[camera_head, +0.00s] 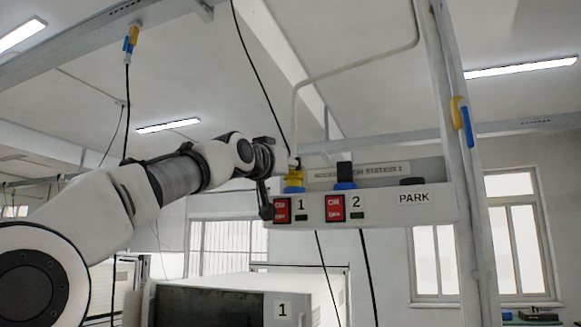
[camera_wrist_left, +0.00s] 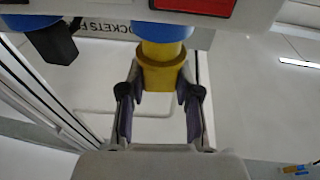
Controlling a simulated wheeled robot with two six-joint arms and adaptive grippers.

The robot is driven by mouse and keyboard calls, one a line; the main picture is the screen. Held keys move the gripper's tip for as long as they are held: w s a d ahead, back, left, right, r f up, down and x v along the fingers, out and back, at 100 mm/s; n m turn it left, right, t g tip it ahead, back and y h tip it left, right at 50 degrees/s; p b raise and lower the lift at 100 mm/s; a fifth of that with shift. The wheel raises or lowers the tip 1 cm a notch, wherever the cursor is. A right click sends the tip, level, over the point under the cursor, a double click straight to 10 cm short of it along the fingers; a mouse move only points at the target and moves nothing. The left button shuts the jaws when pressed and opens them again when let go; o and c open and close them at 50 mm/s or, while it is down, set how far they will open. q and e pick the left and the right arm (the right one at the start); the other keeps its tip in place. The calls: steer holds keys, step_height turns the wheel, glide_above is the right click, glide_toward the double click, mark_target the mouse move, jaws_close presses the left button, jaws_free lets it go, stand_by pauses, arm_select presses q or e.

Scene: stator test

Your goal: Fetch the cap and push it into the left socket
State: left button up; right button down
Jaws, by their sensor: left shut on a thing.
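The yellow cap (camera_head: 294,176) is at the blue left socket (camera_head: 293,189), above the label 1. My left gripper (camera_head: 281,180) comes in from the left. In the left wrist view my left gripper (camera_wrist_left: 161,95) is shut on the yellow cap (camera_wrist_left: 162,73), one finger on each side of its wide collar. The cap's far end meets the blue left socket (camera_wrist_left: 163,31) in line with it; how deep it sits is hidden. My right gripper is not in view.
Socket 2 (camera_head: 345,185) is blue and bears a black piece (camera_head: 344,170). Red switches (camera_head: 335,208) line the panel front. A dark piece (camera_head: 412,181) sits above the PARK label (camera_head: 414,198). A post (camera_head: 455,130) stands at right; a box labelled 1 (camera_head: 250,285) is below.

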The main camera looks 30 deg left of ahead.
arm_select(q)
steer(key=shift+w+f, duration=0.1)
steer(key=shift+f, duration=0.25)
steer(key=shift+w+f+b, duration=0.15)
steer(key=shift+f+b, duration=0.25)
jaws_close()
steer(key=o, duration=1.1)
jaws_free()
steer(key=shift+r, duration=0.1)
